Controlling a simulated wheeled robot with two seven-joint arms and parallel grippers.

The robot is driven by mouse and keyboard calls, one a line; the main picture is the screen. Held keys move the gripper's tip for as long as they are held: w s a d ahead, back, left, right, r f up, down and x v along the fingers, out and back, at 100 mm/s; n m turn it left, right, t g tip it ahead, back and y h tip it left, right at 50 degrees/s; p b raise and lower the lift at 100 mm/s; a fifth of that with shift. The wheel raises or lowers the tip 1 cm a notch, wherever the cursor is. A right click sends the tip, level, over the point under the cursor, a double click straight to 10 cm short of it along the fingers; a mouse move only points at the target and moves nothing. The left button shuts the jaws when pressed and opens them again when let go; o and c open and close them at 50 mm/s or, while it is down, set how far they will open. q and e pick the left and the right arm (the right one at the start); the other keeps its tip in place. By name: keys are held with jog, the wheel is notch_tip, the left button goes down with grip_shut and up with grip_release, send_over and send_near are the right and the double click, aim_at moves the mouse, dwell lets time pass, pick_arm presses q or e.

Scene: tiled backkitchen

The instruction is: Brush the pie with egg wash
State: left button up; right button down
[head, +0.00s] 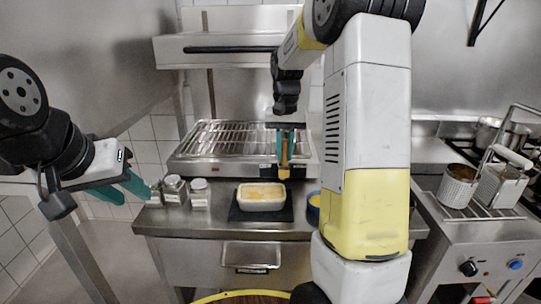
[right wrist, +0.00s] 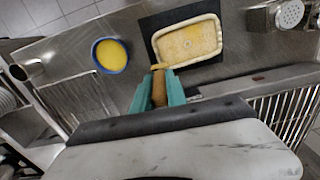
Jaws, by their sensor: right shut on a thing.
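The pie (head: 262,192) is pale yellow in a white rectangular dish on a dark mat (head: 240,216); it also shows in the right wrist view (right wrist: 187,42). My right gripper (head: 285,143) is shut on a brush (head: 284,171), bristles down, above the counter behind the pie. In the right wrist view the brush (right wrist: 159,88) sits between the teal fingers, its tip near the dish's corner; contact cannot be told. A blue bowl of yellow egg wash (right wrist: 111,55) stands beside the mat, mostly hidden by my arm in the head view. My left gripper (head: 128,188) is open and empty, left of the counter.
Salt and pepper shakers (head: 175,190) and another small jar (head: 199,192) stand left of the pie. A wire-racked grill (head: 215,172) is behind it. The counter front is clear.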

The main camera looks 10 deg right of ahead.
aim_at(284, 139)
jog(key=shift+r, duration=1.65)
jog(key=shift+a, duration=0.1)
